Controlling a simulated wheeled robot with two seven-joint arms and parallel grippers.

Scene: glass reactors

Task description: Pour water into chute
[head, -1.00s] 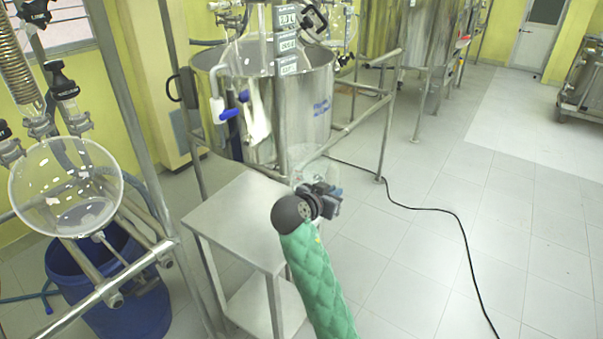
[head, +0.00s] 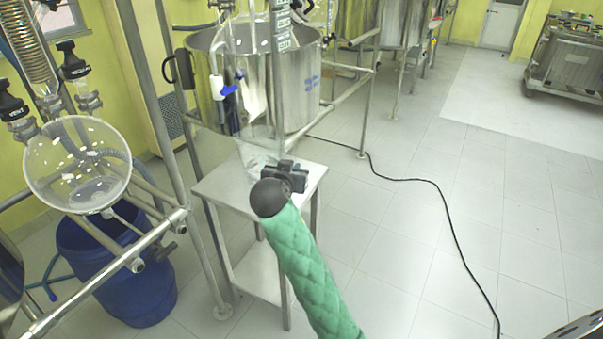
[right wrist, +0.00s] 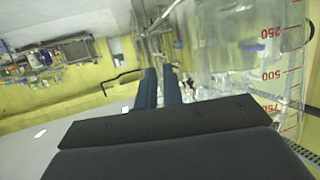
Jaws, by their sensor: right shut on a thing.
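My right gripper (head: 283,176), at the end of a green-sleeved arm, shows in front of the small steel table in the head view. It is shut on a clear glass vessel (head: 257,158), which shows faintly just beyond the gripper. In the right wrist view the dark fingers (right wrist: 160,88) lie against the vessel (right wrist: 272,75), which has red marks 250, 500 and 750. I cannot make out the water level. A round glass reactor flask (head: 78,165) hangs in a metal frame at the left. I cannot clearly identify the chute. My left gripper is not in view.
The steel table (head: 312,178) stands below and behind my right gripper. A large steel tank (head: 300,85) with metal rails stands behind it. A blue bin (head: 118,270) is under the flask. A black cable (head: 440,205) crosses the open tiled floor at the right.

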